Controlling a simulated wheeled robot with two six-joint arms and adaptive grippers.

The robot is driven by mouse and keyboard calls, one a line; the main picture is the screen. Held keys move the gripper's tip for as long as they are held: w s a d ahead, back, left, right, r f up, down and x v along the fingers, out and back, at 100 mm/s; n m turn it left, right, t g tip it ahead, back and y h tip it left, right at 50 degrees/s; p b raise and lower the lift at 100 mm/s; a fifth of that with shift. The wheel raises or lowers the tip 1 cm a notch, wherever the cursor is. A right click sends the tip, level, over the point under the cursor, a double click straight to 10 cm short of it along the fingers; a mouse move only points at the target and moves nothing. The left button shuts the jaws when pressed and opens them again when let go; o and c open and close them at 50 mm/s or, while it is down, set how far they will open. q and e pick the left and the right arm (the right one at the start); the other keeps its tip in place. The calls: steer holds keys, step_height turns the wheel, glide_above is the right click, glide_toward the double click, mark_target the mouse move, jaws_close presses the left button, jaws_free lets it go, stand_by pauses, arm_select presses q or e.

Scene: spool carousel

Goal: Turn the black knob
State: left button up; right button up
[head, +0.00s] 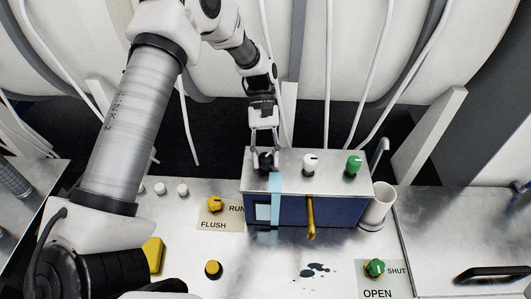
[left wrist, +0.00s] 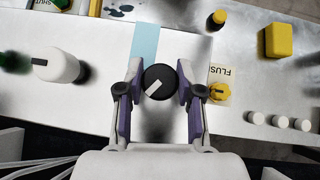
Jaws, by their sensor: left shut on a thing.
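The black knob (left wrist: 158,82) has a white pointer mark and stands on top of a metal-topped blue box (head: 281,211). My left gripper (left wrist: 157,90) comes down over it from behind the box, with one finger on each side. It is shut on the black knob, which is partly hidden between the fingertips in the head view (head: 264,160). In the left wrist view the white mark points toward the lower left. My right gripper is not in view.
A white knob (head: 310,162) and a green knob (head: 354,165) stand beside the black one on the box. A yellow lever (head: 311,217) sticks out of the box front. A white cup (head: 378,208) stands at its right. A yellow knob (head: 215,204) is on the RUN/FLUSH plate.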

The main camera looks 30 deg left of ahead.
arm_select(q)
steer(key=m+g+y, duration=0.1)
steer(key=m+y, duration=0.1)
steer(key=m+y+p, duration=0.1)
steer(key=m, duration=0.2)
steer(key=shift+r+m+g+y, duration=0.1)
steer(key=shift+m+g+y, duration=0.2)
steer(key=shift+g+y, duration=0.1)
steer(key=m+y+p, duration=0.1)
steer(key=m+y, duration=0.2)
steer(key=m, duration=0.1)
steer(key=shift+m+y+p, duration=0.3)
steer(key=shift+m+y, duration=0.1)
steer(key=o, duration=1.2)
steer(key=shift+c, duration=0.2)
steer(key=v, duration=1.2)
